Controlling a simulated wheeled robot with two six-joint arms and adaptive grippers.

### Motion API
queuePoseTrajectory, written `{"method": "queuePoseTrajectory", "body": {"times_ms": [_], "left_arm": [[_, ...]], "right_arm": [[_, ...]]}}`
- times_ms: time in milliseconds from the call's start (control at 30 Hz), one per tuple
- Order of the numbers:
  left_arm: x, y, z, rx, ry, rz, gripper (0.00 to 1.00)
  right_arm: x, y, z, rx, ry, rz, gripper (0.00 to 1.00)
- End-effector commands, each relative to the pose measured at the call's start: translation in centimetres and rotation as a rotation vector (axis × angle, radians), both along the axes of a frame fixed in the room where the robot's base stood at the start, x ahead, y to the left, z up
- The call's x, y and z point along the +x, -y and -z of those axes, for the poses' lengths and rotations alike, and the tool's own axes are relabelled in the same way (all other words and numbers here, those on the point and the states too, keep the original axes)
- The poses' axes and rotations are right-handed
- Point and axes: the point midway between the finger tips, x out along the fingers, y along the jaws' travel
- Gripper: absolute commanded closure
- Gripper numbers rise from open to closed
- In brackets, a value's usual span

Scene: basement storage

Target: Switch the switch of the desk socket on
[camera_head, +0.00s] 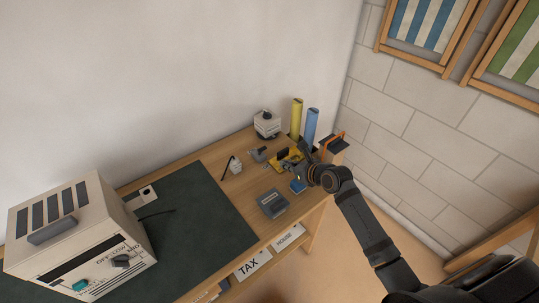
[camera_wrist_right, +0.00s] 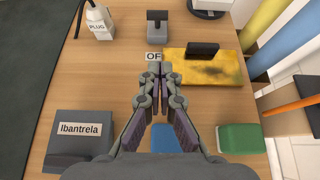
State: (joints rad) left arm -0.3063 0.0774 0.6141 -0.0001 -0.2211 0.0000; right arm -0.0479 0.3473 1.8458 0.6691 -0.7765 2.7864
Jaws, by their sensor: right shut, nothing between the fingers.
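My right gripper (camera_head: 305,151) is shut and empty over the right end of the wooden desk; its closed fingers (camera_wrist_right: 161,76) show in the right wrist view. Just beyond the tips are a label reading "OF" (camera_wrist_right: 153,57), partly covered by the fingers, and a yellow stained block (camera_wrist_right: 208,70) with a black upright piece (camera_wrist_right: 202,49). A grey T-shaped piece (camera_wrist_right: 157,24) stands further off. A white piece marked PLUG (camera_wrist_right: 100,24) is at the upper left. I cannot tell for certain which part is the desk socket or its switch position. My left gripper is not in view.
A grey box marked Ibantrela (camera_wrist_right: 78,140) lies left of the gripper; blue (camera_wrist_right: 178,138) and green (camera_wrist_right: 240,138) blocks lie near it. Yellow (camera_head: 296,118) and blue (camera_head: 311,126) rolls stand at the desk's right end. A large heater-like box (camera_head: 78,230) stands left, on a dark mat (camera_head: 200,225).

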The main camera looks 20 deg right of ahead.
Motion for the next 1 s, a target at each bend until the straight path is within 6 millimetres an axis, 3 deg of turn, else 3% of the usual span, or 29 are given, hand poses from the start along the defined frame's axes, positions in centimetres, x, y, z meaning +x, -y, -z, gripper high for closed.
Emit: {"method": "queuePoseTrajectory", "body": {"times_ms": [133,267,500,1000], "left_arm": [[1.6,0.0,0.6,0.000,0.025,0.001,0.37],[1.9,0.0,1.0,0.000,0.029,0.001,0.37],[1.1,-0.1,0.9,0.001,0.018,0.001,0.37],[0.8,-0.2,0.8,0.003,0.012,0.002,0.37]], "right_arm": [[2.8,-1.1,1.8,0.005,0.000,0.000,1.00],[5.0,-1.9,3.2,0.002,-0.001,-0.001,1.00],[8.1,-3.0,2.3,-0.002,0.001,-0.001,1.00],[8.8,-3.2,2.1,-0.002,-0.001,-0.001,1.00]]}}
